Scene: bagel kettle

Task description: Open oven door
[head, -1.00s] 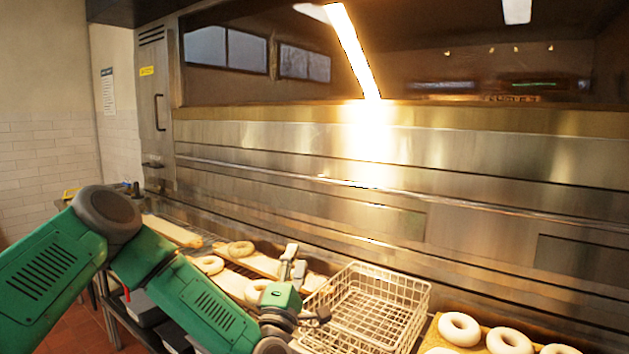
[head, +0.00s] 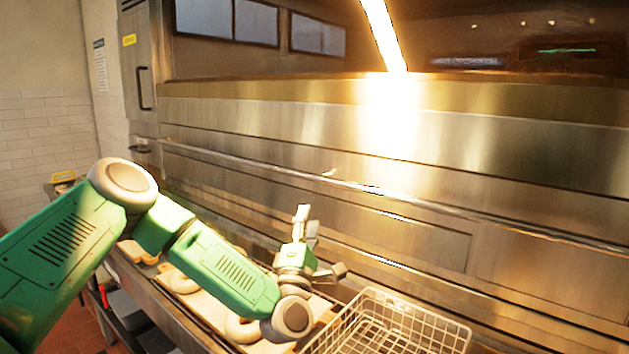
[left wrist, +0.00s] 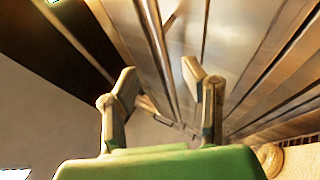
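The oven (head: 400,140) has a wide stainless steel front with a long horizontal handle bar (head: 420,200) running across it. The front panels look flush and shut. My left gripper (head: 307,220) points up, below the bar and in front of the steel front in the head view. In the left wrist view its two fingers (left wrist: 165,88) are spread with nothing between them. A long bar (left wrist: 156,35) runs beyond and between the fingertips there. Contact is not visible, and the remaining distance is hard to tell. My right gripper is out of view.
A wire basket (head: 385,325) stands just right of and below my left gripper. Bagels (head: 240,328) lie on boards (head: 200,308) beneath my left arm. A side panel with a vertical handle (head: 143,88) is at the left.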

